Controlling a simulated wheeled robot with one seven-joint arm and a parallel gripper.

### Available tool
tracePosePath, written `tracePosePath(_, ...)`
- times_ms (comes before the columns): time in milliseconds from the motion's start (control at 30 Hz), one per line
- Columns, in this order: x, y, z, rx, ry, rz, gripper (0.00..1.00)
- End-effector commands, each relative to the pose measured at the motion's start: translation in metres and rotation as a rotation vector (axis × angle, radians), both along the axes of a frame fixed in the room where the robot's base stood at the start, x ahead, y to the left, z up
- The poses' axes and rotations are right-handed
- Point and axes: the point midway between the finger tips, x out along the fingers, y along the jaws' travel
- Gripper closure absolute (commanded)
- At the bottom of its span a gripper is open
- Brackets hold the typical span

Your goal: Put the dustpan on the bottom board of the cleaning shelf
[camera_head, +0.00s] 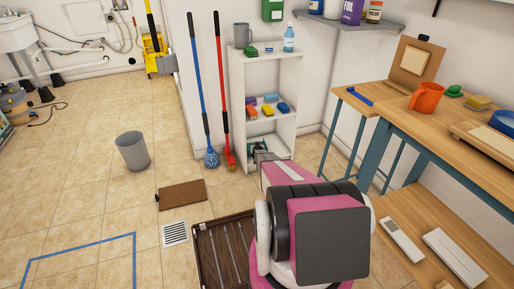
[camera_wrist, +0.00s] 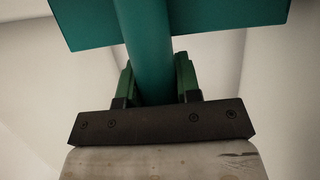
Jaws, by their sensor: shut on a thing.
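The cleaning shelf (camera_head: 234,100) is a white open unit against the wall. Its middle board holds several coloured sponges or brushes. My gripper (camera_head: 260,151) is low at the front of its bottom compartment, partly hidden by my arm. In the wrist view my gripper (camera_wrist: 156,80) has its green fingers on either side of the teal handle of the dustpan (camera_wrist: 215,14), shut on it. The dustpan's wide teal part lies beyond the fingers, with pale surfaces around it.
A blue mop (camera_head: 196,80) and a red broom (camera_head: 222,80) lean just left of the shelf. A wooden workbench (camera_head: 385,107) stands to the right. A grey bin (camera_head: 132,150), a brown board (camera_head: 182,195) and a slatted mat (camera_head: 225,250) are on the floor.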

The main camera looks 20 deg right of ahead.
Motion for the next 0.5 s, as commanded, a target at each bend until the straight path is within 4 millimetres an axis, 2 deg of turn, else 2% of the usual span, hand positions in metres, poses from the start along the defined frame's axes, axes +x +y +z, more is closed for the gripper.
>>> tracePosePath(467,0.0002,0.0,-0.0067,0.0,-0.001,0.0,0.92)
tracePosePath(500,0.0001,0.0,-0.0066,0.0,-0.001,0.0,0.62)
